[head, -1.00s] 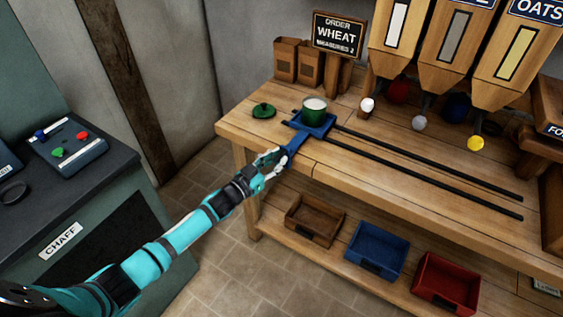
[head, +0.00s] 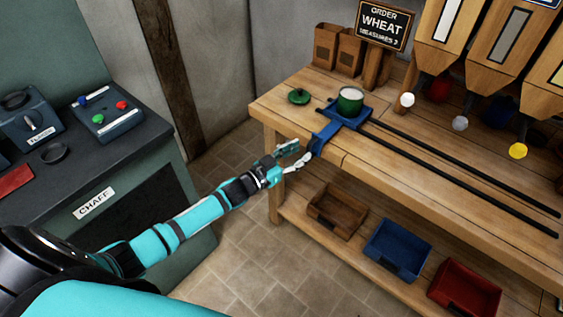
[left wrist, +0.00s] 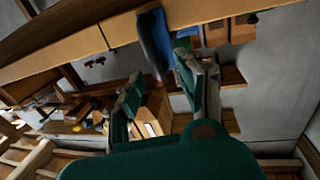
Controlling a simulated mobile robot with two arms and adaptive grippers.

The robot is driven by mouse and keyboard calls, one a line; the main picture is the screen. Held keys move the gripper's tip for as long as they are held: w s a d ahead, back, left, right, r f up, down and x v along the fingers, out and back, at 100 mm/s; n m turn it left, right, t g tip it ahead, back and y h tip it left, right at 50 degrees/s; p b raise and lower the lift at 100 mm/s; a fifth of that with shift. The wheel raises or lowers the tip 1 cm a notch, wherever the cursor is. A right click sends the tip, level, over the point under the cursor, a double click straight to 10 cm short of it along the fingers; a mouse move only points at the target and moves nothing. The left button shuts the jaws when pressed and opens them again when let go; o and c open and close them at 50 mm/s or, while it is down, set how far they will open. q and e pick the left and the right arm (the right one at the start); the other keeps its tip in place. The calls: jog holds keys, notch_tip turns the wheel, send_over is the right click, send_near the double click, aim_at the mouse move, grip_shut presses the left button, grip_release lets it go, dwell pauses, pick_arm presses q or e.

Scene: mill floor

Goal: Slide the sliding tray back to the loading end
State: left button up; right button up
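The blue sliding tray (head: 335,113) sits at the left end of two dark rails on the wooden bench. A green cup (head: 350,102) with pale contents stands upright on it. Its blue handle (head: 321,139) reaches over the bench's front edge. My left gripper (head: 297,156) is open and empty just left of and in front of the handle, with a small gap. In the left wrist view the fingers (left wrist: 160,84) are spread, with the blurred blue handle (left wrist: 155,42) beyond them. My right gripper is not in view.
A green lid (head: 299,97) lies on the bench left of the tray. The rails (head: 455,170) run clear to the right, below the hoppers (head: 500,50). Brown (head: 337,210), blue (head: 396,247) and red (head: 464,287) bins stand on the lower shelf. A dark cabinet (head: 100,165) stands left.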

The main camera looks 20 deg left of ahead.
pick_arm(q)
jog(key=v, duration=0.8)
jog(key=shift+s, duration=0.1)
jog(key=s+a+f+n+g+y, duration=0.15)
jog(key=s+f, duration=0.25)
jog(key=f, duration=0.5)
jog(key=s+a+f+n+g+y, duration=0.1)
jog(key=s+a+f+g+y, duration=0.2)
jog(key=f, duration=0.6)
jog(key=s+a+f+n+g+y, duration=0.15)
jog(key=s+f, duration=0.35)
jog(key=f, duration=0.5)
jog(key=s+d+f+g, duration=0.2)
jog(key=s+f, duration=0.4)
jog(key=s, duration=0.5)
jog(key=s+d+f+g+y, duration=0.1)
jog(key=s+f+g, duration=0.3)
jog(key=s, duration=0.7)
jog(key=s+d+f+m+g, duration=0.1)
jog(key=s+d+f+g, duration=0.2)
jog(key=s+f, duration=0.5)
jog(key=s+d, duration=0.1)
jog(key=s, duration=0.2)
jog(key=shift+s+y, duration=0.35)
jog(key=shift+y, duration=0.05)
